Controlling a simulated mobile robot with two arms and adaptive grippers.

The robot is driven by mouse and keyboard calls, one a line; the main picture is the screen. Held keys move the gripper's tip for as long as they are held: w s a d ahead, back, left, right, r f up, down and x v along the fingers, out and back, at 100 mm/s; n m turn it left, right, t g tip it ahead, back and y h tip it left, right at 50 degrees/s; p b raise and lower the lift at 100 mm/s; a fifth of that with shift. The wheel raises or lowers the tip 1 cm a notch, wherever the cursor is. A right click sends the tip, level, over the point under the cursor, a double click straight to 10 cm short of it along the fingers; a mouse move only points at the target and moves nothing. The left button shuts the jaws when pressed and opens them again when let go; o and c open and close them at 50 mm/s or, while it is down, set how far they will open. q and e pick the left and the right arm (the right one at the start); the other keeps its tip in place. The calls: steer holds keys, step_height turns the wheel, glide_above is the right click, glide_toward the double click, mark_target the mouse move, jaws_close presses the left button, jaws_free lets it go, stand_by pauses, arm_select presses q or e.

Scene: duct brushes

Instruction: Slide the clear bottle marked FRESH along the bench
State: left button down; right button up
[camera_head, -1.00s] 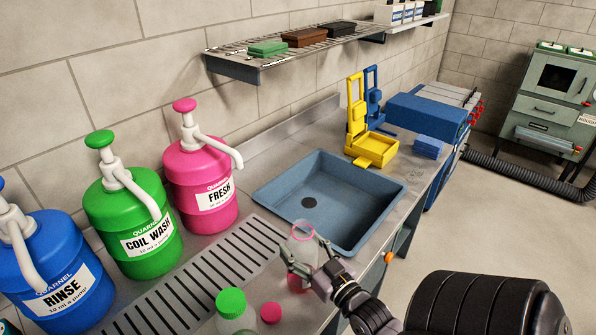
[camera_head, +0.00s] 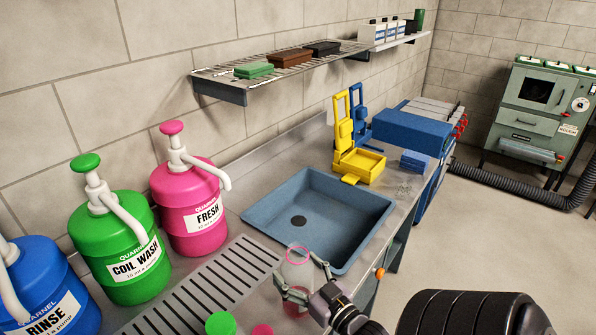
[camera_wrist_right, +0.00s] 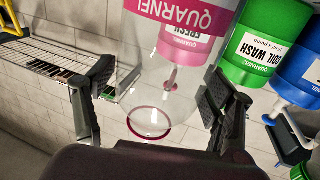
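The clear bottle (camera_head: 297,272), with a pink ring at its open mouth, stands upright at the bench's front edge, beside the sink's near corner. My right gripper (camera_head: 306,280) has its fingers on either side of it, spread apart. In the right wrist view the bottle (camera_wrist_right: 150,85) appears upside down between the fingers (camera_wrist_right: 155,85), with a gap at the left finger; contact at the right finger is unclear. A pink band lettered QUARNEL shows on it. The bottle's lower part is partly hidden by the gripper in the head view. My left gripper is out of view.
A blue sink (camera_head: 330,215) is set in the bench behind the bottle; a slotted drain (camera_head: 215,285) lies to its left. Pink FRESH (camera_head: 190,205), green COIL WASH (camera_head: 125,250) and blue RINSE (camera_head: 45,295) jugs stand along the wall. A green cap (camera_head: 221,323) and pink cap (camera_head: 262,330) are nearby.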

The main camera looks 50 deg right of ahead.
steer(key=shift+o, duration=0.7)
steer(key=s+a, duration=0.2)
steer(key=s, duration=0.9)
steer(key=shift+s, duration=0.4)
steer(key=shift+a, duration=0.1)
